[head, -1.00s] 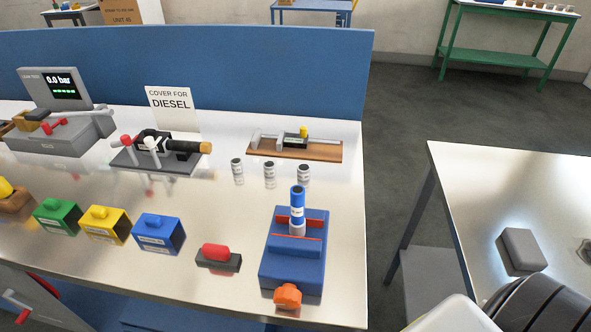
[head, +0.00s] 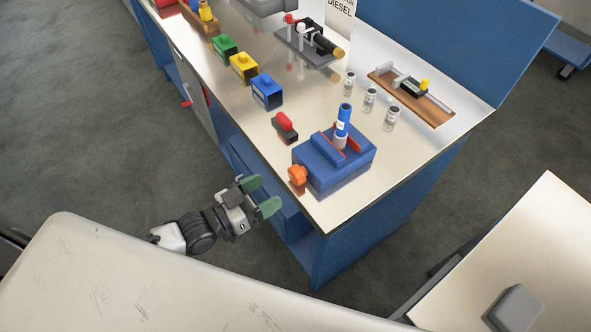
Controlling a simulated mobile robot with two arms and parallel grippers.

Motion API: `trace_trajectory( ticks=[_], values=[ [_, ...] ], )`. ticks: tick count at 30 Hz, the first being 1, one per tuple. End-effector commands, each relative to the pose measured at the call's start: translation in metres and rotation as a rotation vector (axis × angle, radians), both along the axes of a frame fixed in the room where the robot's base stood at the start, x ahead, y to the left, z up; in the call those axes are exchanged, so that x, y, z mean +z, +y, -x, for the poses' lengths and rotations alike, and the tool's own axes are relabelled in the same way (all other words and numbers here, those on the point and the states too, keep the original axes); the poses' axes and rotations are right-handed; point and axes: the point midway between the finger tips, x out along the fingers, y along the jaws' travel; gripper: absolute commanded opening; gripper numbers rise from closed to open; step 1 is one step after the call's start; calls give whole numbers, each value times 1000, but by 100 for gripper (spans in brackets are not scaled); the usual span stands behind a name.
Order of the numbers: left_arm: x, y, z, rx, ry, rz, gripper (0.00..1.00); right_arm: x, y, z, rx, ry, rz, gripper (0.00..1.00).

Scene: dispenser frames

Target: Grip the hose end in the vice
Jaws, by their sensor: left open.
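The blue vice (head: 345,172) stands at the near corner of the bench, with red-lined jaws and an orange handle (head: 298,176) on its near left side. A blue hose end (head: 344,120) with a pale label and a silver lower part stands upright between the jaws. Whether the jaws press on it I cannot tell. My left gripper (head: 260,195) has green fingertips and is open and empty. It is left of and below the vice in the picture, off the bench's front edge and apart from the handle. My right gripper is not in view.
The steel bench (head: 400,160) holds a red-topped block (head: 285,127), blue (head: 267,92), yellow (head: 244,68) and green (head: 225,49) boxes, several small silver cylinders, a wooden-based gauge (head: 412,96) and a black clamp fixture (head: 315,42). Another table (head: 490,240) stands at lower right.

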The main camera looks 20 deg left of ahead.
Motion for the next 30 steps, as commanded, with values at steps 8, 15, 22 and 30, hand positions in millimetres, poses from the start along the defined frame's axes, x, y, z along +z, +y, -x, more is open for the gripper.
trace_trajectory(
  ticks=[8,15,22,30],
  values=[
    [2,-34,-44,1,-3,1,75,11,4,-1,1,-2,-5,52],
    [1,-51,-66,1,-1,-2,75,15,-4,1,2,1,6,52],
    [-1,-55,-70,1,0,-3,75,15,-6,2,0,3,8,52],
    [-1,-55,-70,1,0,-3,55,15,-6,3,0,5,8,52]
  ],
)
